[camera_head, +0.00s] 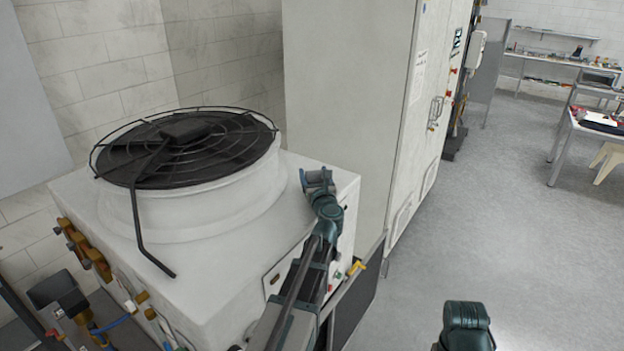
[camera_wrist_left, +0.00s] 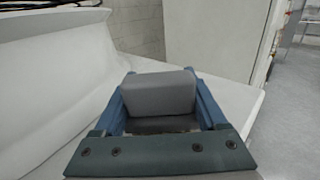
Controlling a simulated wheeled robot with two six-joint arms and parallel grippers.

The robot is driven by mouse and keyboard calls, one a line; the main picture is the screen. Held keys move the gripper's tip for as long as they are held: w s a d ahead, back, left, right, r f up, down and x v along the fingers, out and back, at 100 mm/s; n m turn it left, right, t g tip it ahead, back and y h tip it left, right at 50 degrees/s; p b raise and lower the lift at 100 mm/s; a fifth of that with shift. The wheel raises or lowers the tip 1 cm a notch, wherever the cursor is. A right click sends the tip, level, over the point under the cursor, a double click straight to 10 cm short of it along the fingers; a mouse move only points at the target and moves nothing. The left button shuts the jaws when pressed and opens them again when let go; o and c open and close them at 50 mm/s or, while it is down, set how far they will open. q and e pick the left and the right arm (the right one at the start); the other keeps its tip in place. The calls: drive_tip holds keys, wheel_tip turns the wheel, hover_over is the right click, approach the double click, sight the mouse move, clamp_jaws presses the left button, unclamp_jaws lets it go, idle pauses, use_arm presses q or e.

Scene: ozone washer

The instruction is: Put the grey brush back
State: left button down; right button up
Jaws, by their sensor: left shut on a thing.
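The grey brush (camera_wrist_left: 160,92) shows in the left wrist view as a plain grey block between the two blue fingers of my left gripper (camera_wrist_left: 161,100). The fingers lie along its left and right sides. In the head view my left gripper (camera_head: 317,178) is at the right back corner of the white fan unit's top (camera_head: 285,220), with the brush small and partly hidden between the fingers. I cannot tell whether the brush touches the white surface. My right gripper is not visible.
A round black fan grille (camera_head: 190,150) on a white collar stands left of my gripper, with a bent black bar (camera_head: 140,225) across it. A tall pale cabinet (camera_head: 345,100) stands behind. Open grey floor (camera_head: 500,200) lies to the right, with tables (camera_head: 590,130) farther back.

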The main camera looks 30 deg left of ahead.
use_arm(q)
drive_tip(key=shift+f, duration=0.1)
unclamp_jaws()
drive_tip(key=shift+r, duration=0.35)
drive_tip(key=v, duration=1.2)
drive_tip(key=shift+f, duration=0.1)
